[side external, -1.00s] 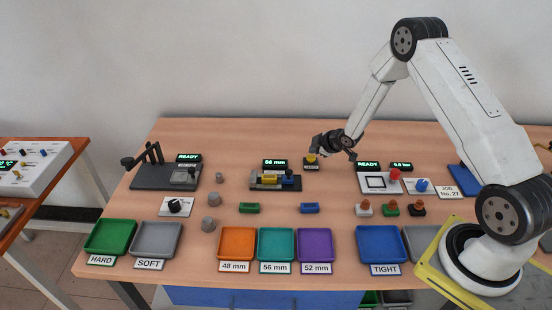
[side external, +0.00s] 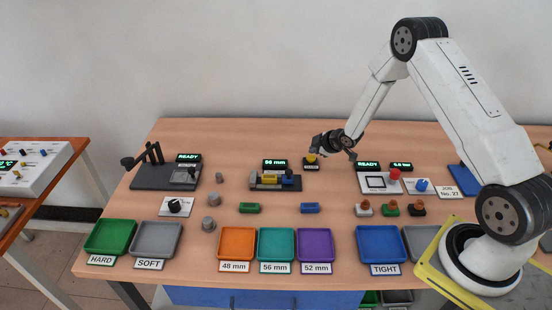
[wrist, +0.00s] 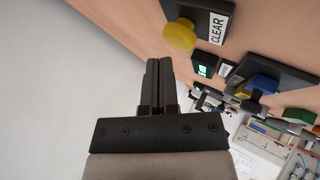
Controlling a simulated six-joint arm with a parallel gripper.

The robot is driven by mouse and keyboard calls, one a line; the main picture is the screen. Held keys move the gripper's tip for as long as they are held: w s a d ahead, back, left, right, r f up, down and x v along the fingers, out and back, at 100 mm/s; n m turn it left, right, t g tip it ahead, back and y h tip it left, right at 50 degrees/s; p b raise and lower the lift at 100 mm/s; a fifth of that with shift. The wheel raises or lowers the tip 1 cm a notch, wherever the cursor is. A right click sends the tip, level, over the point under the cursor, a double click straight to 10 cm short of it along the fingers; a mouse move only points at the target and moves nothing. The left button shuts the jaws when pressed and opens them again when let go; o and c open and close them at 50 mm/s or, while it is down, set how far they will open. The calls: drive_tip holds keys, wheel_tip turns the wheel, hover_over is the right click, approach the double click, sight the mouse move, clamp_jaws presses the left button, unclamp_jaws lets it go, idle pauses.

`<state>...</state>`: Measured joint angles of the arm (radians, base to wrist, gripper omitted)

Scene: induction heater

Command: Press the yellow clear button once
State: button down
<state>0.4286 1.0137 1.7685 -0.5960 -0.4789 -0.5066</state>
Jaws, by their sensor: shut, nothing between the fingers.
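The yellow clear button (side external: 311,157) sits on a small dark base at the back middle of the table. In the wrist view the yellow button (wrist: 179,35) stands on its dark block beside a white label reading CLEAR (wrist: 217,27). My gripper (side external: 315,149) is at the button in the side view, its fingers close by it; I cannot tell there whether they touch. In the wrist view my gripper (wrist: 159,62) has its two dark fingers together, empty, with a gap in the picture between the fingertips and the button.
A display reading 56 mm (side external: 275,163) and a gauge with yellow and blue parts (side external: 275,180) stand left of the button. A unit with a red button (side external: 394,174) is to the right. Trays line the front, such as the orange tray (side external: 237,244).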

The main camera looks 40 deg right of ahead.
sight(313, 158)
drive_tip(key=shift+f, duration=0.95)
idle(2.0)
drive_tip(key=shift+r, duration=0.95)
drive_tip(key=shift+r, duration=2.5)
